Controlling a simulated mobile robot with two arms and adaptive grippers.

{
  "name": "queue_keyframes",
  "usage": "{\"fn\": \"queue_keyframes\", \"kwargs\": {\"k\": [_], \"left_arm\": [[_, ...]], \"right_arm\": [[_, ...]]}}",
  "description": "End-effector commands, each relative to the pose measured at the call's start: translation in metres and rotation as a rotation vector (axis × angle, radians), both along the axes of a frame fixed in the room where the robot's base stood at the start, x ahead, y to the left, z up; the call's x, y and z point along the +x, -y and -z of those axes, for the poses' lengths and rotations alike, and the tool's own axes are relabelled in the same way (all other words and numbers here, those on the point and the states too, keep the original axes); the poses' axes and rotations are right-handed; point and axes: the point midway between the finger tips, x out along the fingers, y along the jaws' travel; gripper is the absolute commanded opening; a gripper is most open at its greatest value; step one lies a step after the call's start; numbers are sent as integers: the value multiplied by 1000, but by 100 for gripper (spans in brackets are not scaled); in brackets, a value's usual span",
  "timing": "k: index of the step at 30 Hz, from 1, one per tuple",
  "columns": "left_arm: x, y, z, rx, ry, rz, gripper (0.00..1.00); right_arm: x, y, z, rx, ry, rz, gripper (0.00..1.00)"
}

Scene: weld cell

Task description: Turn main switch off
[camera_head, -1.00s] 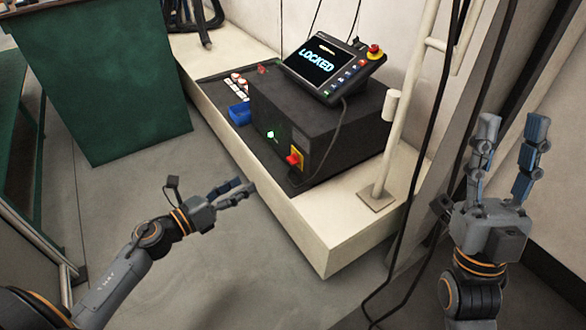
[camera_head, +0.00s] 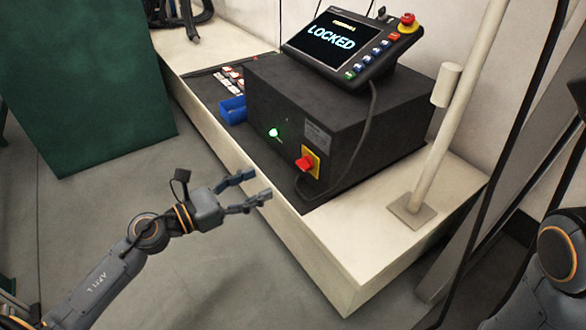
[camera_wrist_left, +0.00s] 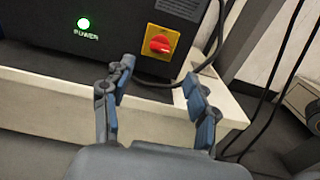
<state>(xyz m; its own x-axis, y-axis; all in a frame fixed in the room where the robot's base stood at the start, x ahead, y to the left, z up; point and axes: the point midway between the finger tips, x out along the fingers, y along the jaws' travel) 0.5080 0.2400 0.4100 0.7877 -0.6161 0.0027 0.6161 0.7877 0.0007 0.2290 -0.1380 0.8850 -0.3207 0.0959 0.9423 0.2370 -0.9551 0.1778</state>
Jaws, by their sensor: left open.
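The main switch (camera_head: 309,163) is a red rotary knob on a yellow plate, low on the front of a black cabinet (camera_head: 345,115). It also shows large in the left wrist view (camera_wrist_left: 160,44), with its red handle lying roughly sideways. A green lamp marked POWER (camera_head: 273,132) is lit to its left. My left gripper (camera_head: 254,186) is open and empty, in front of the cabinet and apart from the switch. In the left wrist view its fingers (camera_wrist_left: 158,72) frame the space just below the switch. My right arm shows at the lower right, without a clear view of its gripper.
A tilted panel reading LOCKED (camera_head: 331,40) sits on the cabinet, with a red emergency button (camera_head: 407,20). A cable hangs beside the switch. A blue bin (camera_head: 233,109) and white post (camera_head: 450,130) flank the cabinet on the pale platform (camera_head: 350,265).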

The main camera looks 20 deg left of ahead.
Motion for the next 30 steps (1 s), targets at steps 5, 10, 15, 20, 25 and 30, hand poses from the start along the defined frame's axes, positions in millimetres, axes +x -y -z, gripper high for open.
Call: {"fn": "queue_keyframes", "kwargs": {"k": [5, 10, 15, 20, 25, 30], "left_arm": [[31, 21, 1, 2, 1, 0, 58], [58, 41, 2, -1, -2, -2, 58], [79, 57, 4, -2, -5, -1, 58], [89, 65, 4, -1, -7, -1, 58], [91, 67, 5, 0, -9, -1, 58], [91, 67, 4, 0, -9, -1, 56]], "right_arm": [[4, -12, -2, -15, 1, 1, 40], [4, -13, -2, -17, 3, 0, 40], [3, -13, -1, -17, 3, 0, 40], [2, -12, -2, -16, 6, 1, 40], [-2, -11, -3, -14, 16, 2, 40], [-4, -10, -4, -13, 23, 2, 40]]}}
